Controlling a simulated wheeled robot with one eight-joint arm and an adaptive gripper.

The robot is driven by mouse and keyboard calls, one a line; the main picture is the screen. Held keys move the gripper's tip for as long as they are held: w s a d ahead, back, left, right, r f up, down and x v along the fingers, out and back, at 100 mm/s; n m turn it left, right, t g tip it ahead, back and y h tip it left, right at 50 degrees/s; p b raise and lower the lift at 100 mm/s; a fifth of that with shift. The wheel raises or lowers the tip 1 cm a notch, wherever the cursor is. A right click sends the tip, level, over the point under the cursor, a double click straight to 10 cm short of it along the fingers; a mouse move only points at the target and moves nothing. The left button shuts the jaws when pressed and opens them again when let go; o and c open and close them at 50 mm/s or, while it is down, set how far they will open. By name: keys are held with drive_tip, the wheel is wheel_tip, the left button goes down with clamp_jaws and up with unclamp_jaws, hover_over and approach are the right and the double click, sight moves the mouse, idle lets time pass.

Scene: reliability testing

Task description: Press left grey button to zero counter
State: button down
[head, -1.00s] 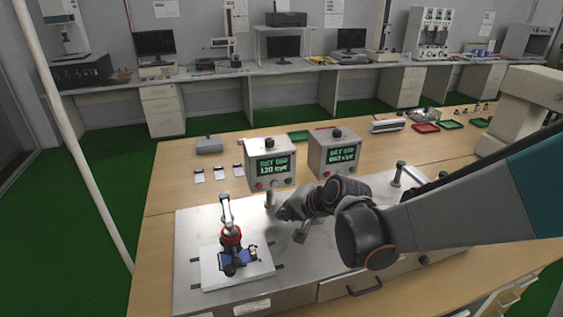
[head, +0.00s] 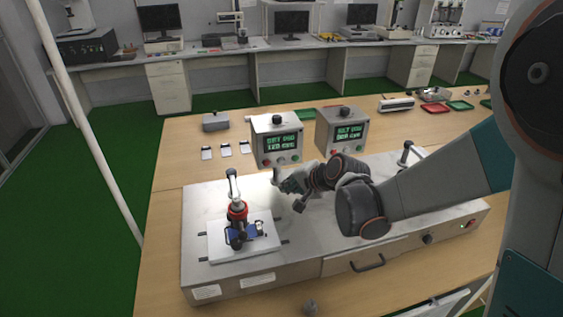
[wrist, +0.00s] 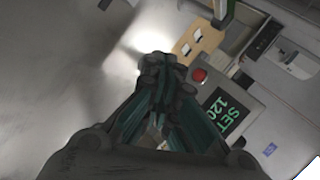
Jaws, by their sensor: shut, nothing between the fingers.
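The left counter box (head: 276,123) stands on the bench with a lit green display. A row of small buttons lies under the display, a red one (head: 267,162) at its left; a grey button cannot be clearly singled out. In the wrist view the red button (wrist: 199,75) and the display (wrist: 222,110) show just right of my gripper (wrist: 165,65). Its fingers are together and empty. In the head view my gripper (head: 283,182) is low in front of the left box, apart from the display. The fingers may hide other buttons in the wrist view.
A second counter box (head: 342,112) stands to the right. A metal test platform (head: 320,232) lies below my arm, with a red and blue fixture (head: 237,213) at its left. A short post (head: 406,152) stands at the platform's right. A grey box (head: 215,121) is behind left.

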drive_tip(key=w+a, duration=0.2)
drive_tip(key=w, duration=0.4)
drive_tip(key=shift+w, duration=0.35)
idle(1.2)
drive_tip(key=shift+w, duration=0.4)
drive_tip(key=shift+w+a, duration=0.15)
drive_tip(key=shift+w, duration=0.2)
idle(0.6)
drive_tip(key=shift+s, duration=0.15)
drive_tip(key=shift+s+d, duration=0.2)
drive_tip(key=shift+s, duration=0.45)
drive_tip(key=s, duration=0.2)
drive_tip(key=s+d, duration=0.1)
drive_tip(key=s, duration=0.1)
drive_tip(key=shift+s+d+b, duration=0.2)
drive_tip(key=shift+s+b, duration=0.2)
